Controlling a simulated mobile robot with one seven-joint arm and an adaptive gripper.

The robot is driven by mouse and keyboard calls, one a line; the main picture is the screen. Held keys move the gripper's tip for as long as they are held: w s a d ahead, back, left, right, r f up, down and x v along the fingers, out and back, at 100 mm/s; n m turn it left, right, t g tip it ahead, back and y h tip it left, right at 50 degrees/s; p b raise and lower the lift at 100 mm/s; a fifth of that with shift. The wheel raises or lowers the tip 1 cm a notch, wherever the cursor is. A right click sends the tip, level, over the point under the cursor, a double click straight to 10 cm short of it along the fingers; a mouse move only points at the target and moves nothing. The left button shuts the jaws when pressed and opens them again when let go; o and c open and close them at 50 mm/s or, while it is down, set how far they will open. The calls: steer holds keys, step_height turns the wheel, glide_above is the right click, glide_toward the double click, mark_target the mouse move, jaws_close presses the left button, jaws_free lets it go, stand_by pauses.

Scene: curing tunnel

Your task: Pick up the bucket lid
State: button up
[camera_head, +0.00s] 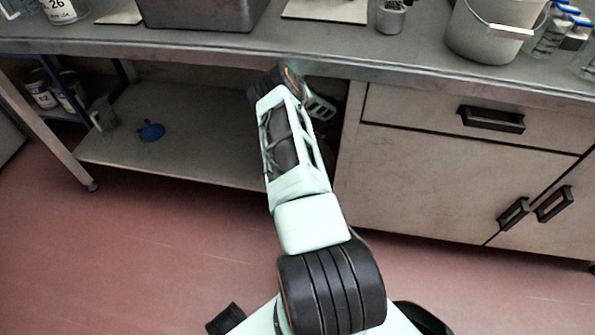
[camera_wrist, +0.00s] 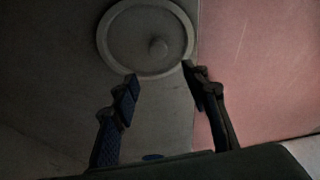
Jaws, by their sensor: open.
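The bucket lid (camera_wrist: 113,20) is a grey disc with a raised rim and a small round knob. It lies flat on a dark surface at the top of the wrist view, near an edge beyond which the red floor shows. My gripper (camera_wrist: 160,75) is open and empty. Its fingertips show just below the lid, close to its near rim; I cannot tell whether they touch it. In the head view my arm reaches under the worktop, and the lid and fingers are hidden. A grey bucket (camera_head: 486,38) with a wire handle stands on the worktop at the right.
The worktop (camera_head: 330,60) overhangs the lower shelf (camera_head: 190,160), where a blue object (camera_head: 151,131) and a grey jug (camera_head: 103,115) sit at the left. A drawer cabinet (camera_head: 425,120) closes the space on the right. The shelf's middle is clear.

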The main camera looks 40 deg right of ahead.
steer(key=shift+s+d+f+m, duration=0.3)
steer(key=shift+s+d+f, duration=0.2)
steer(key=shift+s+d, duration=0.05)
steer(key=b+x, duration=0.3)
steer(key=x, duration=0.3)
steer(key=shift+w+a+f+b, duration=0.15)
steer(key=shift+a+f+b, duration=0.05)
steer(key=shift+f+b, duration=0.2)
steer(key=shift+r, duration=0.15)
steer(key=shift+c, duration=0.3)
jaws_close()
